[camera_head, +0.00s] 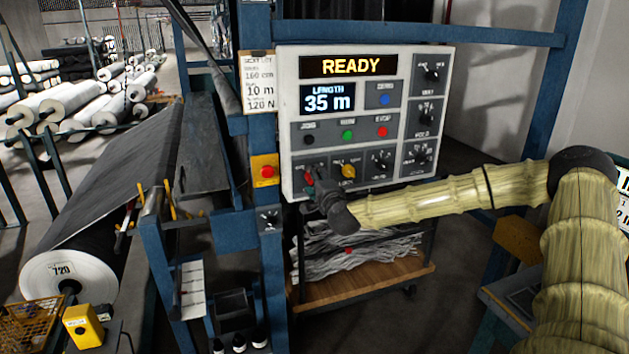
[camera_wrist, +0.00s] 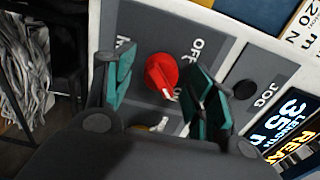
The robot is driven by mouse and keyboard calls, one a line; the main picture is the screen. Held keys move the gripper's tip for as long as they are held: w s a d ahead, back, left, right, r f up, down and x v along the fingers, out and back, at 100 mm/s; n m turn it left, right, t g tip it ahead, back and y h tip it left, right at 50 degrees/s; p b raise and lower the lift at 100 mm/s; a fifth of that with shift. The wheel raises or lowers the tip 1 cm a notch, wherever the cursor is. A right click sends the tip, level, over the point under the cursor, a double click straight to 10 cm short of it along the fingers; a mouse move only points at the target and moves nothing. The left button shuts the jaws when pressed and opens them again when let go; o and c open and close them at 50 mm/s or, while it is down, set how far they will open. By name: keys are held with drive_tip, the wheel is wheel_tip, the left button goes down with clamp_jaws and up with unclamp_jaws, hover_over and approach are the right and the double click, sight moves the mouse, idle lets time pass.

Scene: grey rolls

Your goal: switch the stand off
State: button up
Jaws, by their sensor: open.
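The control panel (camera_head: 291,120) of the stand shows a lit READY display (camera_head: 348,66) and LENGTH 35 m. Its red rotary knob (camera_wrist: 160,72) is at the lower left of the panel. In the wrist view, the knob's white pointer mark points down and slightly right, toward a partly hidden label; OFF is printed to the upper right. My gripper (camera_wrist: 163,84) is open, its teal-padded fingers on either side of the knob with gaps visible. In the head view my gripper (camera_head: 319,182) is at the panel's lower left and partly covers the red knob (camera_head: 308,177).
A yellow knob (camera_head: 348,171) and black knobs sit right of the red one. JOG, green and red buttons are above. A red button on a yellow box (camera_head: 265,171) is left of the panel. A cart (camera_head: 365,284) with grey strips stands below.

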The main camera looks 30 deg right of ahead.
drive_tip(key=c, duration=1)
drive_tip(key=shift+c, duration=0.2)
drive_tip(key=shift+n, duration=0.3)
drive_tip(key=n, duration=0.8)
drive_tip(key=shift+n+b, duration=0.3)
drive_tip(key=shift+n, duration=0.1)
drive_tip(key=n+b, duration=0.1)
drive_tip(key=n, duration=0.4)
drive_tip(key=shift+f+b, duration=0.15)
drive_tip(key=shift+b, duration=0.2)
drive_tip(key=shift+n+b, duration=0.9)
drive_tip(key=shift+n, duration=0.8)
